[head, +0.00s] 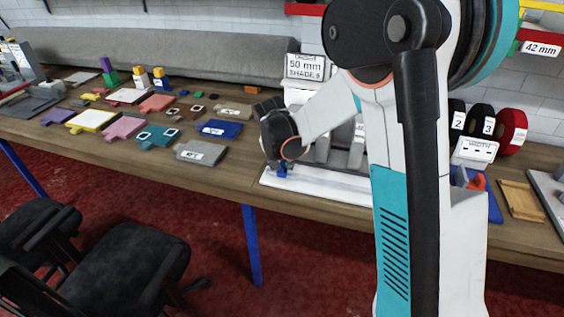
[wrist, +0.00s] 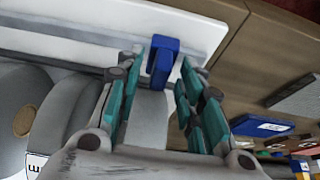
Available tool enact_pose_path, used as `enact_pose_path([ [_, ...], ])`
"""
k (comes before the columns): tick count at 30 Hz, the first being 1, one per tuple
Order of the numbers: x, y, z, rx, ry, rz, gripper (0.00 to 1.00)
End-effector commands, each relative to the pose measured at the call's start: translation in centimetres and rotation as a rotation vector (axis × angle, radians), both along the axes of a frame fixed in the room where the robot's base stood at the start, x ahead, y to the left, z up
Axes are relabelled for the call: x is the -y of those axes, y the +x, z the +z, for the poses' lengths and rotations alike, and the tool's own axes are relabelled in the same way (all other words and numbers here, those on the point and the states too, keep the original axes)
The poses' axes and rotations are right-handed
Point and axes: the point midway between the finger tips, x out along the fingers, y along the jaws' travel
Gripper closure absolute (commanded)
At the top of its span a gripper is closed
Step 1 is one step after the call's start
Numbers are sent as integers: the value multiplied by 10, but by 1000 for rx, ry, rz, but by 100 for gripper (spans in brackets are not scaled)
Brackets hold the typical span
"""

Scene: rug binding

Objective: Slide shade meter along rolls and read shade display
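A small blue block (wrist: 163,62), which I take to be the shade meter's slider, stands on a long white rail base (wrist: 105,30) at the table's front edge. In the head view the blue block (head: 283,170) shows just below my gripper (head: 279,155), on the left end of the white base (head: 325,187). In the wrist view my gripper (wrist: 160,82) is open, with teal finger pads on either side of the block and a narrow gap at each side. Grey rolls (wrist: 60,100) lie beside the rail.
Left of the base lie a grey labelled pad (head: 201,152), a blue pad (head: 220,129) and several coloured samples. Numbered rolls (head: 482,120), a red roll (head: 512,131) and a wooden tray (head: 522,199) are on the right. Black chairs (head: 130,265) stand in front of the table.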

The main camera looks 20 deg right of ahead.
Motion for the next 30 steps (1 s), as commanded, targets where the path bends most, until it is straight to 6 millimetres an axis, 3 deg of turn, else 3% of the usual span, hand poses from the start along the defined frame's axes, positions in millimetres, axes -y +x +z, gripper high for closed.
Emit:
enact_pose_path([
  [5,-4,-5,15,0,0,1,65],
  [19,-23,-32,93,0,0,2,65],
  [24,-26,-36,107,0,0,1,65],
  [30,-27,-37,110,0,0,0,65],
])
